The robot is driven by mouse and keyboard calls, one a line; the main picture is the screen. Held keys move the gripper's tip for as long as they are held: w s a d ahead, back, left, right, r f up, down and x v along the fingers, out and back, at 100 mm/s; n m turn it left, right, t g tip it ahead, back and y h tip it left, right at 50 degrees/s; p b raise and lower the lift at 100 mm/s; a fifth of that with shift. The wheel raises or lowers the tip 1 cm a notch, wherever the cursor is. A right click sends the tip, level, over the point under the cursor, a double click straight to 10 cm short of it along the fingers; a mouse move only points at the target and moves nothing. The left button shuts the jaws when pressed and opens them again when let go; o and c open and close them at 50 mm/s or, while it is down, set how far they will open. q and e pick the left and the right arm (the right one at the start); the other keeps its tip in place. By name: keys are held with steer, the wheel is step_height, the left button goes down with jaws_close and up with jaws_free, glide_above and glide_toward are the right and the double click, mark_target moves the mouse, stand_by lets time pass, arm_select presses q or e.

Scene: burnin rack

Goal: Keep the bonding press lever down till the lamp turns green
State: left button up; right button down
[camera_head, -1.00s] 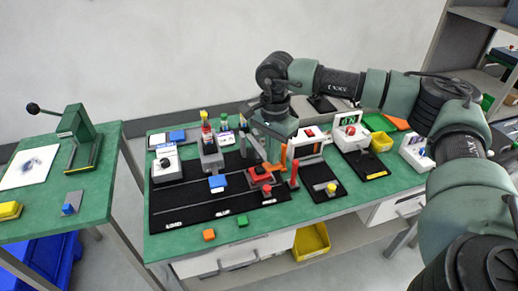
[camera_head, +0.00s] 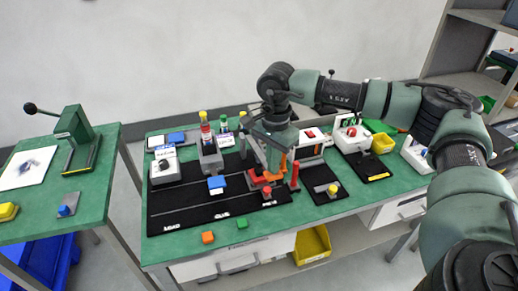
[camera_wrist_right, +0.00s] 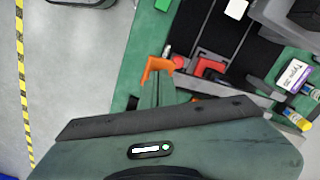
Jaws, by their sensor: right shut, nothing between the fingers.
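A small red-based device (camera_head: 267,192) stands on the black mat at the PRESS end and is taken as the bonding press; its red parts also show in the right wrist view (camera_wrist_right: 210,68). My right gripper (camera_head: 259,180) is shut and empty, pointing down with its orange tips low at this device; the tips also show in the wrist view (camera_wrist_right: 157,68). The gripper hides much of the device, so the lever's position and any contact cannot be told. A red post (camera_head: 294,176) stands just right of it. No green lamp is clear there. My left gripper is out of view.
A green press with a black-knobbed lever (camera_head: 76,135) stands on the separate left table. A blue-topped block (camera_head: 216,184) lies on the mat (camera_head: 185,208). Orange (camera_head: 208,237) and green (camera_head: 242,221) blocks lie at the front edge. Bottles and boxed devices stand behind.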

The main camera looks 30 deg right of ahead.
steer(key=shift+s+a+f+b, duration=0.15)
steer(key=shift+f+b, duration=0.35)
steer(key=shift+f, duration=0.25)
steer(key=shift+s+d+f+b, duration=0.15)
steer(key=shift+f+b, duration=0.3)
steer(key=shift+f, duration=0.25)
steer(key=shift+a, duration=0.1)
steer(key=shift+f, duration=0.1)
steer(key=shift+s+f+b, duration=0.15)
steer(key=shift+f+b, duration=1.3)
steer(key=shift+f, duration=0.3)
steer(key=shift+s+f, duration=0.1)
steer(key=shift+f, duration=0.05)
steer(key=shift+s+a+f, duration=0.1)
steer(key=shift+f, duration=0.05)
stand_by(1.6)
